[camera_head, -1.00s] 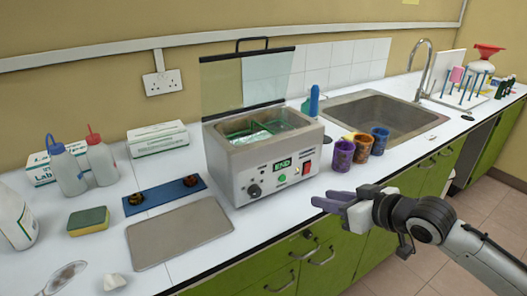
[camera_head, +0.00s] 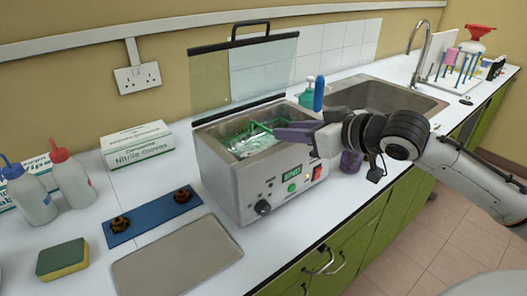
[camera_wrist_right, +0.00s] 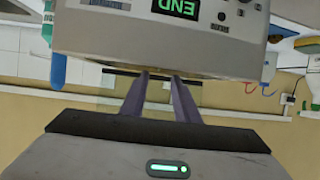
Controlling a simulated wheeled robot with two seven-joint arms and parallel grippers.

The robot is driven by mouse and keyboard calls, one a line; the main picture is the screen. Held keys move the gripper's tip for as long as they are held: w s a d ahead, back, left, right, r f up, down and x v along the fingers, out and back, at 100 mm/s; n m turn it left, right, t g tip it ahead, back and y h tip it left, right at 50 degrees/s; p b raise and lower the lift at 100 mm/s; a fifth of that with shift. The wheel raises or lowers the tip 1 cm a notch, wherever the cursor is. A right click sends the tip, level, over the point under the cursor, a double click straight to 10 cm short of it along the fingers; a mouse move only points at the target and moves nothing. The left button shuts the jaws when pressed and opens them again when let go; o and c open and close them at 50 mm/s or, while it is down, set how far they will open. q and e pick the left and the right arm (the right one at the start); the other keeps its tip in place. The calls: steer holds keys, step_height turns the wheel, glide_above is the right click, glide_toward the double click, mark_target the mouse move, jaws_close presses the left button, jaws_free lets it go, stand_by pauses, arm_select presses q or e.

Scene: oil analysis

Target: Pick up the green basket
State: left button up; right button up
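The green basket (camera_head: 251,139) sits inside the open tank of the grey cleaning bath (camera_head: 262,183) in the head view. Part of its thin green frame rises towards my right gripper. My right gripper (camera_head: 283,131) reaches in from the right over the bath's right end, its purple fingers close to that frame. Whether they touch it I cannot tell. In the right wrist view, the two fingers (camera_wrist_right: 160,80) stand apart with a gap between them, and the bath's front (camera_wrist_right: 160,38) appears upside down. The basket does not show there. My left gripper is out of view.
The bath's clear lid (camera_head: 244,70) stands raised behind the tank. A blue-topped bottle (camera_head: 318,93) and the sink (camera_head: 385,97) lie behind my gripper. A purple cup (camera_head: 351,161) is below my right wrist. A metal tray (camera_head: 178,258) lies left of the bath.

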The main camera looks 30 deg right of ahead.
mark_target(266, 129)
steer(key=x, duration=0.3)
steer(key=shift+w+f, duration=0.1)
steer(key=shift+w, duration=0.25)
steer(key=shift+p+x, duration=0.6)
steer(key=shift+x, duration=2.05)
steer(key=shift+w+a+f, duration=0.1)
steer(key=shift+w+f, duration=0.05)
steer(key=shift+w, duration=0.1)
steer(key=shift+c, duration=0.4)
jaws_close()
